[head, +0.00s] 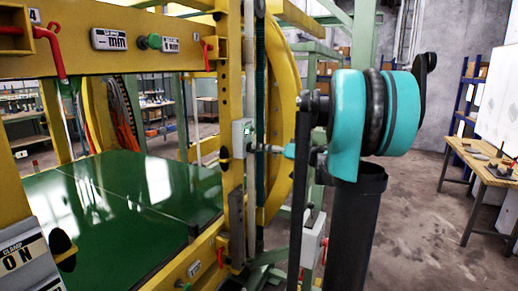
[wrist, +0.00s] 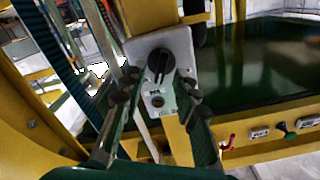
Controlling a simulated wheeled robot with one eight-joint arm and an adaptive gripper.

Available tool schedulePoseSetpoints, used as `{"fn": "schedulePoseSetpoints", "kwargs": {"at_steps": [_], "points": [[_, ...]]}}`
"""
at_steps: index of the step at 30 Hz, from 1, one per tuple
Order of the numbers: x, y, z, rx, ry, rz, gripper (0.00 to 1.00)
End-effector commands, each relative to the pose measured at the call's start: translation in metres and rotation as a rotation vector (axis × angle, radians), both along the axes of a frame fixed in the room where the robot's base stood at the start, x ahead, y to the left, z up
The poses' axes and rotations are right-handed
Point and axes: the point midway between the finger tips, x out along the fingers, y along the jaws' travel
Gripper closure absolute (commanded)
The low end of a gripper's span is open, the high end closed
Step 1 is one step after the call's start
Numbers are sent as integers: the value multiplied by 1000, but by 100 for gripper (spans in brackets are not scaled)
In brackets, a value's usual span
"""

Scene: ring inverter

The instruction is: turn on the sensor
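A pale switch box with a black rotary knob (wrist: 160,64) is mounted on a yellow post in the wrist view. A small dark round fitting sits below the knob, and the label is too small to read, so I cannot confirm it is the sensor switch. The same box (head: 242,136) shows side-on in the head view. My gripper (wrist: 161,82) is open, its two fingers spread left and right of the knob's lower part. Contact with the knob cannot be told. In the head view my gripper (head: 268,149) is small and points left at the box.
A yellow frame (head: 150,60) surrounds a shiny green table (head: 130,195). Clamp signs (head: 28,255), a green button (head: 150,41) and red levers (head: 55,55) are on the frame. A wooden bench (head: 485,170) stands at right, with open floor before it.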

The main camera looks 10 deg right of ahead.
Motion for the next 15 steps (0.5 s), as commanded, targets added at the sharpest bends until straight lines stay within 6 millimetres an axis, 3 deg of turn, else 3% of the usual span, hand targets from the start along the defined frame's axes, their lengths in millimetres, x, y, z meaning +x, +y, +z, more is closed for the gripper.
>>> {"fn": "schedulePoseSetpoints", "kwargs": {"at_steps": [13, 15], "points": [[7, 9, 0, 0, 0, 0, 70], [7, 9, 0, 0, 0, 0, 77]]}}
